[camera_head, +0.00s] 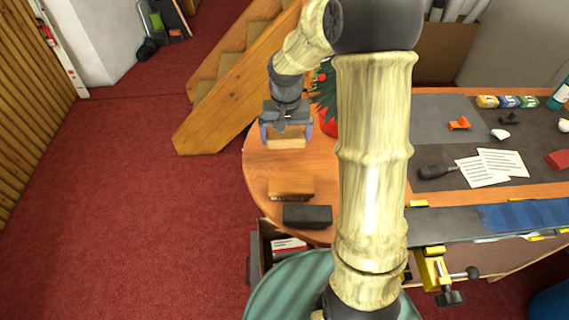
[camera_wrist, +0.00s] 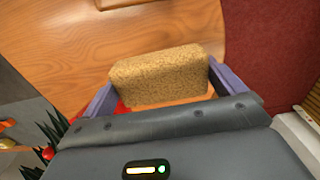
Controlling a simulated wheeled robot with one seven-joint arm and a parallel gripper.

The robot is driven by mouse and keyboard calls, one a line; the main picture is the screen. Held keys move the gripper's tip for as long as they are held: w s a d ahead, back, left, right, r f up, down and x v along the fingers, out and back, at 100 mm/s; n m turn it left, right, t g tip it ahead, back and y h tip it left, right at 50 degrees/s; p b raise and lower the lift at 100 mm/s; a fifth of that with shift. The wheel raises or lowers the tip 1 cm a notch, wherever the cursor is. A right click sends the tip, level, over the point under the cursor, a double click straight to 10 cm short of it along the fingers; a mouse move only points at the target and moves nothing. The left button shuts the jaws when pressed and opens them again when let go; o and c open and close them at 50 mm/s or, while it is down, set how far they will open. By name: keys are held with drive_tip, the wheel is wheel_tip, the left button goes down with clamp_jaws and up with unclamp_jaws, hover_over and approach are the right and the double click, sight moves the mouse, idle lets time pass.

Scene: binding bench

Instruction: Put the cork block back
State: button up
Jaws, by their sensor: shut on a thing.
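The cork block (camera_wrist: 160,75) is a speckled tan block held between the two purple-grey fingers of my gripper (camera_wrist: 163,86) in the wrist view. In the head view, my gripper (camera_head: 286,136) is over the far left part of the rounded wooden table end, with the cork block (camera_head: 286,143) showing at its fingers. The gripper is shut on the block. Whether the block's underside touches the table I cannot tell.
A brown block (camera_head: 290,187) and a dark grey block (camera_head: 307,216) lie nearer on the table end. A plant in a red pot (camera_head: 328,118) stands close to the right of my gripper. The grey mat (camera_head: 440,118) lies further right. Wooden stairs (camera_head: 225,90) rise behind.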

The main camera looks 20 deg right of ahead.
drive_tip(key=shift+w, duration=0.1)
drive_tip(key=shift+s+d, duration=0.1)
drive_tip(key=shift+s, duration=0.15)
drive_tip(key=shift+f, duration=0.35)
drive_tip(key=p, duration=0.1)
hover_over(286, 166)
drive_tip(key=shift+d+f, duration=0.1)
drive_tip(key=shift+f, duration=2.65)
drive_tip(key=shift+f+p, duration=0.35)
drive_tip(key=shift+f, duration=1.55)
